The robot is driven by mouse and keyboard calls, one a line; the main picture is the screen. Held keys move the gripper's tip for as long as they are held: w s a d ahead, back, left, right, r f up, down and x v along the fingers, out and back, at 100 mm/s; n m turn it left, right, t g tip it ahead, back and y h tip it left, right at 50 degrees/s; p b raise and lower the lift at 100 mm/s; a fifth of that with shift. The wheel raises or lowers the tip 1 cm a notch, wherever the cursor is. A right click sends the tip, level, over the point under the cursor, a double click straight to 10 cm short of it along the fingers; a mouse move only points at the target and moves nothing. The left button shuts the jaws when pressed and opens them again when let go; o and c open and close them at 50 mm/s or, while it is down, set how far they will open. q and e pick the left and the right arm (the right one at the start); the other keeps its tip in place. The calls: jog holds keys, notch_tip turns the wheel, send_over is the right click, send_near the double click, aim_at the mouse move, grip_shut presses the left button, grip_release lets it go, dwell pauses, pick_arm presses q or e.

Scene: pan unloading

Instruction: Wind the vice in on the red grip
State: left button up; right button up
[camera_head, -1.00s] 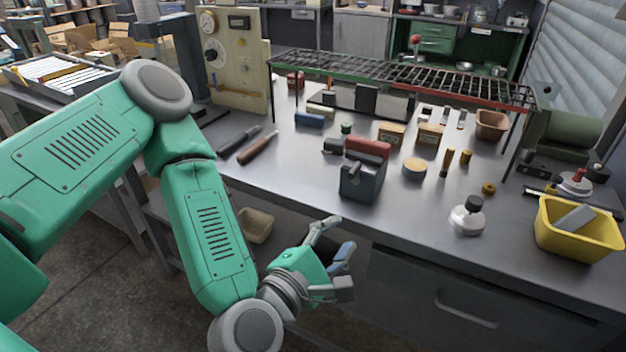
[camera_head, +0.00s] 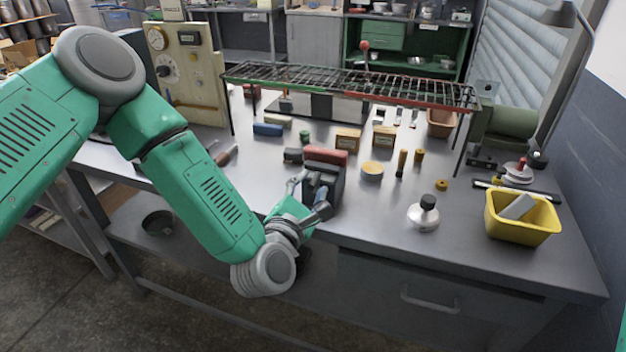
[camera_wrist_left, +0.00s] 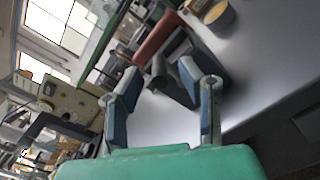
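The vice (camera_head: 328,183) is a dark grey block at the front edge of the workbench; it also shows in the left wrist view (camera_wrist_left: 213,63). The red grip (camera_head: 326,155) is a red bar at the vice's far side, also in the left wrist view (camera_wrist_left: 157,38). Whether the jaws touch it I cannot tell. My left gripper (camera_head: 310,196) is at the near side of the vice and hides part of it. In the left wrist view its fingers (camera_wrist_left: 160,75) are apart, with the vice's screw end beyond and between their tips. My right gripper is not in view.
A wire rack (camera_head: 350,80) on legs spans the back of the bench. A yellow bin (camera_head: 522,230), a white-based pot with a black knob (camera_head: 424,217) and a tin (camera_head: 372,171) stand to the right. Small blocks lie behind the vice.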

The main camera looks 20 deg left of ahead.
pick_arm(q)
jog(key=shift+w, duration=0.6)
jog(key=shift+d, duration=0.15)
grip_shut()
jog(key=shift+d+f+m, duration=0.1)
jog(key=shift+m, duration=0.3)
